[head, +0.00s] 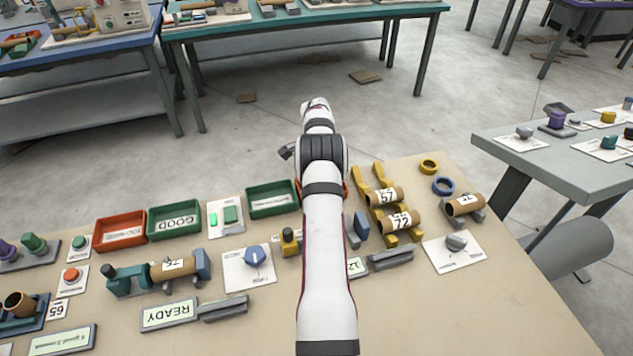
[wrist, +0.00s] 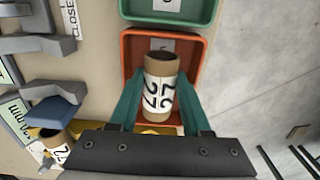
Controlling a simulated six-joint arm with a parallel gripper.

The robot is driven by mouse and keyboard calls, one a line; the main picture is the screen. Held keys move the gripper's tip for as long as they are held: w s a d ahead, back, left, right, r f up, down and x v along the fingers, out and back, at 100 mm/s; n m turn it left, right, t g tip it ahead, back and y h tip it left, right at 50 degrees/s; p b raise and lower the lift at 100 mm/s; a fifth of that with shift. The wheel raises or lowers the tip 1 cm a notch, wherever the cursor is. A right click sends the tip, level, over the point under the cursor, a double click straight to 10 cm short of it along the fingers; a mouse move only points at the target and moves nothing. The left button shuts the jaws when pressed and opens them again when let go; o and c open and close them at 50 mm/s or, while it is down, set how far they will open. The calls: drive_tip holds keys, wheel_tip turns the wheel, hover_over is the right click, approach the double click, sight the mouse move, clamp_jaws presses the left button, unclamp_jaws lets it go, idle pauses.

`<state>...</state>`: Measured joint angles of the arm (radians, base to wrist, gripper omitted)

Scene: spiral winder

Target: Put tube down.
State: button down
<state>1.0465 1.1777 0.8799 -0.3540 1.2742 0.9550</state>
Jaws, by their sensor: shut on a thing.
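In the wrist view, a brown cardboard tube (wrist: 159,68) with a white label and large dark digits sits between the two teal fingers of my gripper (wrist: 160,88). The gripper is shut on it. The tube is over an orange tray (wrist: 127,62) with a pale card inside; I cannot tell whether it touches the tray floor. In the head view, my own arm hides the gripper and the held tube. Only a bit of the orange tray's edge (head: 346,190) shows beside the arm.
A green tray (head: 272,199) adjoins the orange one on the left. Yellow rails (head: 364,187) with tubes marked 57 (head: 384,196) and 72 (head: 398,221) stand to the right of the arm. Another tube (head: 463,204) lies on a grey holder. Bare table shows at the front right.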

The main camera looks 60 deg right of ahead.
drive_tip(key=shift+f, duration=0.3)
drive_tip(key=c, duration=0.6)
unclamp_jaws()
drive_tip(key=shift+c, duration=0.2)
